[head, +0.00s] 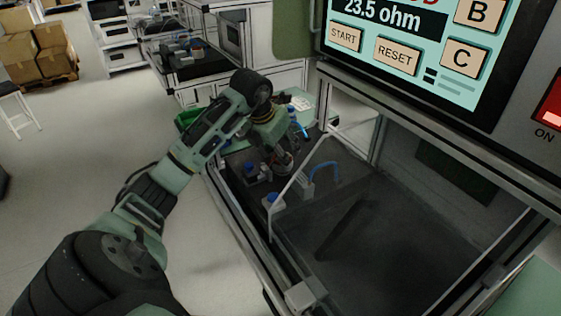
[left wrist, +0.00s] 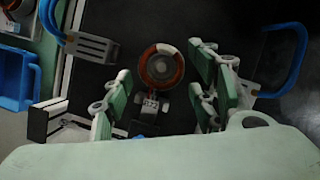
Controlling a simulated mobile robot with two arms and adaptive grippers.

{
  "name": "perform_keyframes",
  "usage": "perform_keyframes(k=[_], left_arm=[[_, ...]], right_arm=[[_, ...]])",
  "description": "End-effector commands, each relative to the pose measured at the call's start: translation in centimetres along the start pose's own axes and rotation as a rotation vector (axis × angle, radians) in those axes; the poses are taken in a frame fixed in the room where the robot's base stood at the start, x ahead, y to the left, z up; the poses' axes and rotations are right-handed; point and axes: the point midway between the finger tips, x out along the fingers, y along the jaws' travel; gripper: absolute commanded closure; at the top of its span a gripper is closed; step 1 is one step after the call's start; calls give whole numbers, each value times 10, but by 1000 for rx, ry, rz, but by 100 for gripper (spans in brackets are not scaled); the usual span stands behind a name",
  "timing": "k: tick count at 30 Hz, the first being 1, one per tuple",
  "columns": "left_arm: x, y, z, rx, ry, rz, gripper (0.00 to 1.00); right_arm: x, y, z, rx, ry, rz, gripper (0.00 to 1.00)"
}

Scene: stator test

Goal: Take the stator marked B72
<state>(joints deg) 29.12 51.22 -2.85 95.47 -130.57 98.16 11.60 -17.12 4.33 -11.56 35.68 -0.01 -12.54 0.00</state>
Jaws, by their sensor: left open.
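A stator (left wrist: 162,66) with a round copper-orange ring and a pale patch at its top sits on the dark surface of the test station. In the left wrist view it lies between the fingers of my left gripper (left wrist: 163,88), towards their tips. The gripper is open, with a finger on each side and a gap to the ring. In the head view my left gripper (head: 280,152) hangs low over the left part of the station, and the stator (head: 283,160) shows partly below it. My right gripper is not in view.
Blue handles (left wrist: 289,60) on metal brackets stand on both sides of the stator. A blue bin (left wrist: 14,78) is at the left. In the head view, a screen (head: 410,45) reading 23.5 ohm hangs above the station. A clear guard (head: 345,225) covers the nearer part.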

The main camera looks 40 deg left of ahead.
Motion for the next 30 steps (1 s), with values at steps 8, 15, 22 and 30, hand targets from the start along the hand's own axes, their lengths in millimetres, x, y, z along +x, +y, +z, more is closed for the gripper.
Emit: perform_keyframes(k=[8,15,22,30], left_arm=[[30,1,0,0,1,0,47],[31,1,0,0,0,0,49],[31,1,0,0,0,1,69],[31,1,0,0,0,1,93]], right_arm=[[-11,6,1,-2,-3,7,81],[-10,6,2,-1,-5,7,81],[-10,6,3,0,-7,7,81],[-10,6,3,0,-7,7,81]])
